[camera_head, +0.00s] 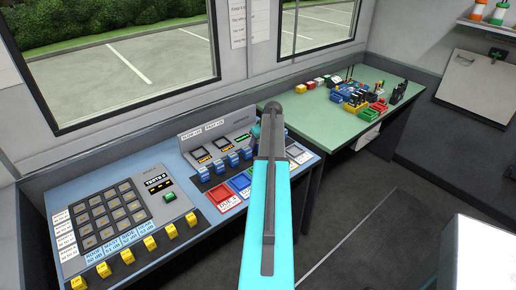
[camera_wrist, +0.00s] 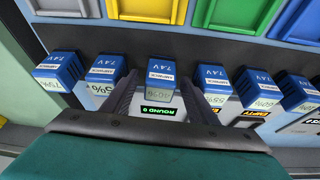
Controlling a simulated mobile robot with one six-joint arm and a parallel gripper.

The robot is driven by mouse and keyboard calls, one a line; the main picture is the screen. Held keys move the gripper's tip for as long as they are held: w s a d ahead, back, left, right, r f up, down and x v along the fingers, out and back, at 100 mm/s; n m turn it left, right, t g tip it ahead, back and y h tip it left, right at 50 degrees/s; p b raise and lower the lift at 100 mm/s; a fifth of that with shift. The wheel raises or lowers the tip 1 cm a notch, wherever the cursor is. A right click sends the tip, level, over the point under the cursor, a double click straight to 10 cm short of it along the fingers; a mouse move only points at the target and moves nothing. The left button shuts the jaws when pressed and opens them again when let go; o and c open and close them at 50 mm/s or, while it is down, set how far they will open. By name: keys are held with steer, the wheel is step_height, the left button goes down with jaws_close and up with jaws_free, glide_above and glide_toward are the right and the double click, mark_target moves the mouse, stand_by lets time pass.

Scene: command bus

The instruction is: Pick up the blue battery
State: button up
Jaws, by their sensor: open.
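Several blue batteries stand in a row on the console. In the wrist view, one blue battery (camera_wrist: 160,72) with a small label sits in the middle, between the two dark fingers of my open gripper (camera_wrist: 159,84). The fingers are apart on its left and right; contact cannot be told. Other blue batteries flank it, one at left (camera_wrist: 106,70) and one at right (camera_wrist: 212,78), each with a 7.4V label. In the head view, some blue batteries (camera_head: 218,167) show left of my arm, which hides the rest and my gripper.
The head view shows a keypad panel (camera_head: 120,215) with yellow blocks at left. A green table (camera_head: 300,113) with small items stands at right.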

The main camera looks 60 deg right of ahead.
steer(key=c, duration=1.2)
steer(key=shift+c, duration=0.2)
steer(key=shift+r, duration=0.2)
steer(key=shift+r+b, duration=0.7)
steer(key=shift+r, duration=0.45)
steer(key=s+a+b, duration=0.1)
steer(key=s+a, duration=0.2)
steer(key=s, duration=0.1)
steer(key=s+a+r+b, duration=0.1)
steer(key=s+a+b, duration=0.1)
steer(key=s+a, duration=0.2)
steer(key=s+a+r+b, duration=0.1)
steer(key=s+a, duration=0.2)
steer(key=s, duration=0.1)
steer(key=shift+s+a+r, duration=0.1)
steer(key=shift+a+r, duration=0.05)
